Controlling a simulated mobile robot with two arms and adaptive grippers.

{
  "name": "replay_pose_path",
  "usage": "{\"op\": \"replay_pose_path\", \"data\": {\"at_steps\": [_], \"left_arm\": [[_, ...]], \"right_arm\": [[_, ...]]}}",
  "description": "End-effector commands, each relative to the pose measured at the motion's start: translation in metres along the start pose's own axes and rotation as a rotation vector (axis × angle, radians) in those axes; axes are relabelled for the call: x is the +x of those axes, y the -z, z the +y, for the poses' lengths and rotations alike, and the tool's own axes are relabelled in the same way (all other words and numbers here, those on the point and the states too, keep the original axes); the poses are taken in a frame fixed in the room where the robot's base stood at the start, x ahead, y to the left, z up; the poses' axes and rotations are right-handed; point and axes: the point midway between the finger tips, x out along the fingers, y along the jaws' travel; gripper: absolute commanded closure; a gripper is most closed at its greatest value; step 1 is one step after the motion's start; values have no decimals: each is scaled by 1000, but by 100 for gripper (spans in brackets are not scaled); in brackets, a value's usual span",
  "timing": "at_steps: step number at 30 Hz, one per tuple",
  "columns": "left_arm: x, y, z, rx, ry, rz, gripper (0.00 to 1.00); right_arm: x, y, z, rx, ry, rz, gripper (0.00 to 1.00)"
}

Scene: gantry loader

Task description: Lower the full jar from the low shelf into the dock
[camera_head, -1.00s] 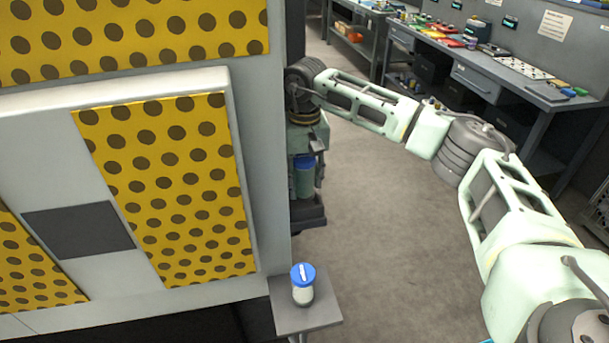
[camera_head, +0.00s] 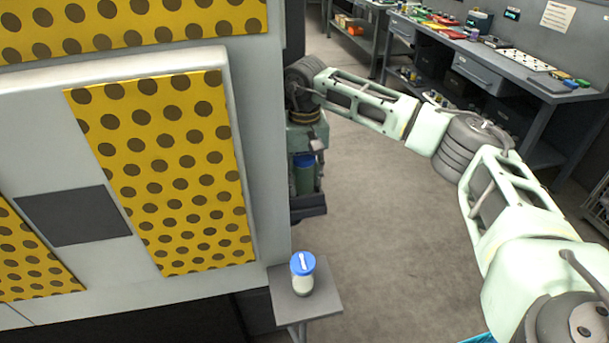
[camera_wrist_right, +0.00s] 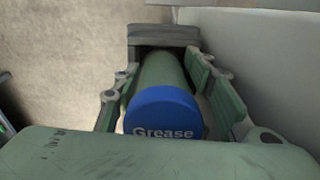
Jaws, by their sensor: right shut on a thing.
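A green jar (camera_head: 304,180) with a blue lid stands upright beside the edge of the big machine. My right gripper (camera_head: 306,150) is shut on it at the end of my right arm. In the right wrist view the blue lid (camera_wrist_right: 164,112) reads "Grease", with a finger on each side of the green body. A dark grey block (camera_wrist_right: 163,35) shows at the far end of the jar; I cannot tell whether it is the dock or whether the jar touches it. A second, pale jar (camera_head: 302,276) with a blue lid stands on a small grey shelf (camera_head: 326,299). My left gripper is out of view.
The machine with yellow dotted panels (camera_head: 160,170) fills the left and hides what lies behind its edge. Clear floor (camera_head: 385,225) lies right of the small shelf. A workbench (camera_head: 500,75) with several items runs along the back right.

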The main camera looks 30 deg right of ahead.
Motion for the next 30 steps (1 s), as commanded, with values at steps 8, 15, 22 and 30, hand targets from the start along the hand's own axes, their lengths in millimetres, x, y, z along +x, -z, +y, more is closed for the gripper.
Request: {"op": "replay_pose_path", "data": {"at_steps": [8,15,22,30], "left_arm": [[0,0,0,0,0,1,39],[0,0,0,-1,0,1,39],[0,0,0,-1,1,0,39],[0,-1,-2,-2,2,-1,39]], "right_arm": [[2,0,0,-1,0,-2,39],[1,-1,-2,-2,3,0,39],[1,-1,-3,-4,5,0,39],[-19,0,-4,-4,8,3,39]]}}
